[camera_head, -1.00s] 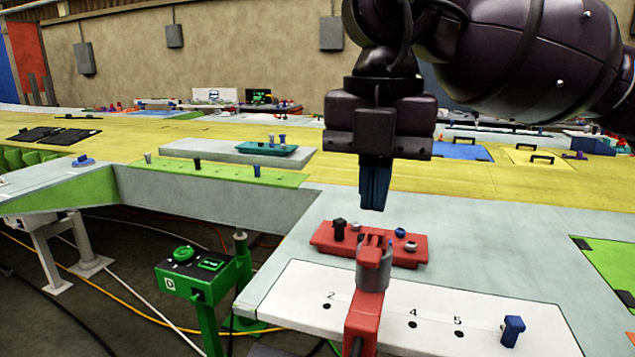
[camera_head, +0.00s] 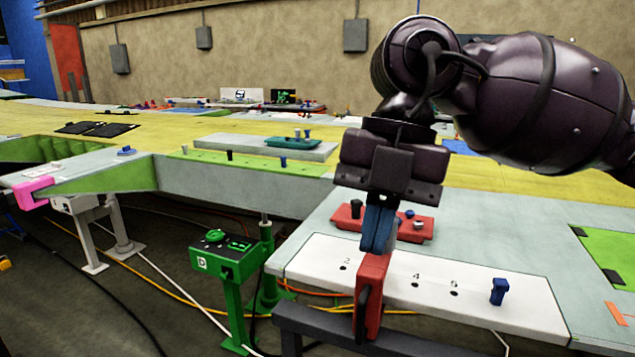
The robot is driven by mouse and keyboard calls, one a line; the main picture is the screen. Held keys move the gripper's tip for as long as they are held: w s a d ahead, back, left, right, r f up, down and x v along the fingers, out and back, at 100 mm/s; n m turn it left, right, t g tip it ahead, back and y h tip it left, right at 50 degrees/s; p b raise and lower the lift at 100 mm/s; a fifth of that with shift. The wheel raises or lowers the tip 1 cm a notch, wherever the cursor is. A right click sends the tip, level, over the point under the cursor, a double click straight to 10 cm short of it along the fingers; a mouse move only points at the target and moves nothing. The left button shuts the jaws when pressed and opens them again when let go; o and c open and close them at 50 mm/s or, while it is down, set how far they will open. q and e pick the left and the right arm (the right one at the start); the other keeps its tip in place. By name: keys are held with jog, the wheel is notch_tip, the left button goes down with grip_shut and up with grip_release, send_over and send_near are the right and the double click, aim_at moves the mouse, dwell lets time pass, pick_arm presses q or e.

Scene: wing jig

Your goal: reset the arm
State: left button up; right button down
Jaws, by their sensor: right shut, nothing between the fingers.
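My right gripper (camera_head: 378,230) hangs from my dark arm at the right of the head view, with its blue fingers pointing down and shut. The fingertips overlap the top of a red clamp (camera_head: 371,290) in the picture; I cannot tell whether they touch it. The clamp sits at the front edge of a white plate (camera_head: 530,312) with numbered holes, where 2, 4 and 5 can be read. A blue peg (camera_head: 498,290) stands at the plate's right end. My left gripper is not in view.
A red tray (camera_head: 425,231) with several pegs lies behind the plate, partly covered by my fingers. A green pendant box marked D (camera_head: 224,260) stands left of the table edge. A teal tray (camera_head: 290,143) lies farther back. Cables cross the floor.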

jog(key=s+a+f+n+g+y, duration=0.25)
jog(key=a+f+g+y, duration=0.35)
jog(key=y, duration=0.4)
jog(key=w+d+f+m+t+y, duration=0.1)
jog(key=w+d+f+m+t, duration=0.45)
jog(key=f+m+t, duration=0.6)
jog(key=w+d+f+m+t+y, duration=0.1)
jog(key=w+d+f+m+t, duration=0.5)
jog(key=m+t, duration=0.95)
jog(key=s+d+f+m+g+h, duration=0.1)
jog(key=s+d+f+m+h, duration=0.2)
jog(key=d+f+h, duration=0.35)
jog(key=s+d+f+m+h, duration=0.3)
jog(key=d+f+h, duration=0.1)
jog(key=f, duration=0.5)
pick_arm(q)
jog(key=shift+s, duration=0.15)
pick_arm(e)
jog(key=s+d+f+m+g+h, duration=0.1)
jog(key=s+d+f+g+h, duration=0.3)
jog(key=s+f, duration=0.8)
jog(key=shift+s+d+f+m+g, duration=0.3)
jog(key=shift+d+f+g, duration=0.25)
jog(key=shift+d+g, duration=0.45)
